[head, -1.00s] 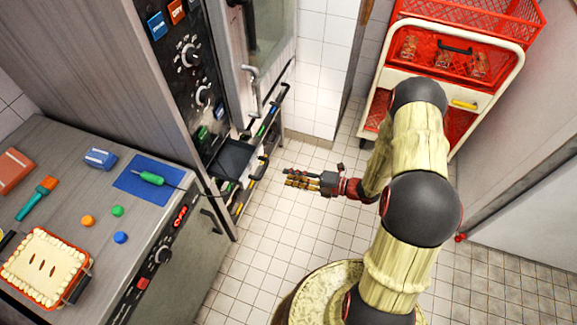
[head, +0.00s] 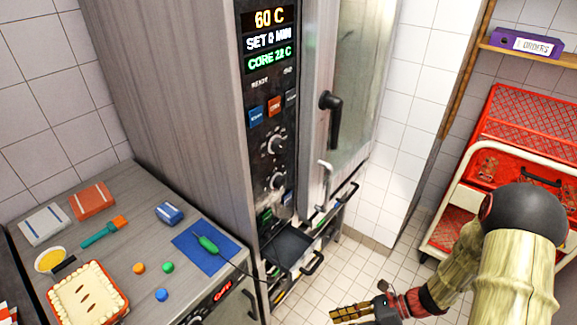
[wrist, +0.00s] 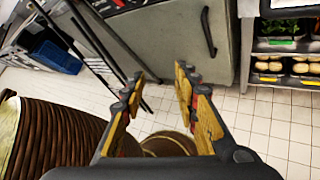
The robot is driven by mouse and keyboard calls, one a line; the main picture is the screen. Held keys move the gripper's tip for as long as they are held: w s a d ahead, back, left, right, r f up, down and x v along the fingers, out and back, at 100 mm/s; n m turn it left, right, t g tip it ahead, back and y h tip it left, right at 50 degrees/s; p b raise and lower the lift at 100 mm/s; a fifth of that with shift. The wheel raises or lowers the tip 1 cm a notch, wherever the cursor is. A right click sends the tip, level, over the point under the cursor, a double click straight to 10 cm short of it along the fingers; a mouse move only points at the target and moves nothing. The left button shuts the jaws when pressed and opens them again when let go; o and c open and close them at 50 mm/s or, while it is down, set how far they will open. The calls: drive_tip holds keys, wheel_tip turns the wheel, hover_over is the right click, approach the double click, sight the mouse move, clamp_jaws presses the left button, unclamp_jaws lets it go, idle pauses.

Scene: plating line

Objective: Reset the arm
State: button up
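My gripper (head: 348,311) shows at the lower edge of the head view, above the tiled floor and right of the oven's lower front. It also shows in the wrist view (wrist: 162,76), its two wooden-faced fingers apart with nothing between them. My arm reaches in from the lower right, bent, with its lower part cut off by the frame.
A tall oven (head: 295,130) with a dark door handle stands in the middle. A steel counter (head: 115,225) at left carries a pie (head: 88,295) and a blue mat (head: 205,247). A red-crated trolley (head: 450,205) stands at right. Floor between is clear.

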drive_tip(key=s+d+r+n+h, duration=0.3)
drive_tip(key=d+r+n+h, duration=0.15)
drive_tip(key=r+n, duration=0.5)
drive_tip(key=s+d+r+n+h, duration=0.3)
drive_tip(key=r+n+h, duration=0.3)
drive_tip(key=r+n, duration=0.3)
drive_tip(key=s+a+r+n+t+h, duration=0.1)
drive_tip(key=a+r+n+t, duration=0.2)
drive_tip(key=r, duration=1.2)
drive_tip(key=n+t, duration=0.2)
drive_tip(key=shift+s+a+t+h, duration=0.2)
drive_tip(key=shift+s+t+h, duration=0.1)
drive_tip(key=shift+h, duration=0.05)
